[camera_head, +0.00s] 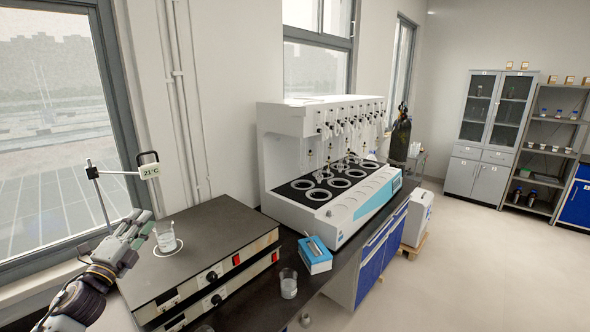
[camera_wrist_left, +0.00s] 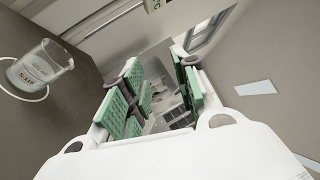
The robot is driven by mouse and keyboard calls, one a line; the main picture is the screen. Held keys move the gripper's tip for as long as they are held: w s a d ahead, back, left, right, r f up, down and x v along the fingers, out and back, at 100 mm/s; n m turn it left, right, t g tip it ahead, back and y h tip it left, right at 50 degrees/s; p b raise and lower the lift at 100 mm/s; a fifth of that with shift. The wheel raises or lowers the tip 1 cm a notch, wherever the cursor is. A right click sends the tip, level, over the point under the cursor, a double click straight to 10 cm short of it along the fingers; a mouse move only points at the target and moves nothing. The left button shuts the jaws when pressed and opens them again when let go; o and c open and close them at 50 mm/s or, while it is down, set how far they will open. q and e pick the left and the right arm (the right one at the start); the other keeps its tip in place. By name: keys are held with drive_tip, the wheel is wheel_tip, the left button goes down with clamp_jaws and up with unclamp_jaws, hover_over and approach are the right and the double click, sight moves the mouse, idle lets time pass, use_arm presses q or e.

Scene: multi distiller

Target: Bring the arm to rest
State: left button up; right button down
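My left gripper (camera_head: 138,228) comes in from the lower left in the head view, just left of a glass beaker (camera_head: 166,240). The beaker stands upright on the dark top of a hotplate unit (camera_head: 215,228), inside a white ring. In the left wrist view, the green-padded fingers of the left gripper (camera_wrist_left: 160,92) are apart with nothing between them. The beaker shows at the upper left of that view (camera_wrist_left: 40,66), outside the fingers. My right gripper is not in view.
A temperature display (camera_head: 149,171) on a rod stands behind the left gripper. A white multi-position distiller (camera_head: 345,215) stands further back on the bench. A blue box (camera_head: 315,258) and a second beaker (camera_head: 288,284) sit on the bench. A window is at the left.

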use_arm(q)
drive_tip(key=s+d+f+n+g+y, duration=0.35)
drive_tip(key=s+f+n, duration=0.3)
drive_tip(key=f, duration=0.45)
drive_tip(key=s+d+f+n+g+y, duration=0.3)
drive_tip(key=s+f+n+g, duration=0.2)
drive_tip(key=f+n, duration=0.45)
drive_tip(key=s+d+f+n+g+h, duration=0.2)
drive_tip(key=s+d+f+g, duration=0.2)
drive_tip(key=s+d+f, duration=0.45)
drive_tip(key=s+d+f+n+g+h, duration=0.1)
drive_tip(key=s+d+f+g+h, duration=0.35)
drive_tip(key=s, duration=0.75)
wheel_tip(320, 180, down, 32)
drive_tip(key=s+g+y, duration=0.2)
drive_tip(key=s+a+f+g, duration=0.1)
drive_tip(key=s+a+f, duration=0.2)
drive_tip(key=s+f, duration=1.6)
drive_tip(key=shift+s+a+f, duration=0.15)
drive_tip(key=shift+s+f, duration=0.05)
drive_tip(key=shift+s, duration=1.45)
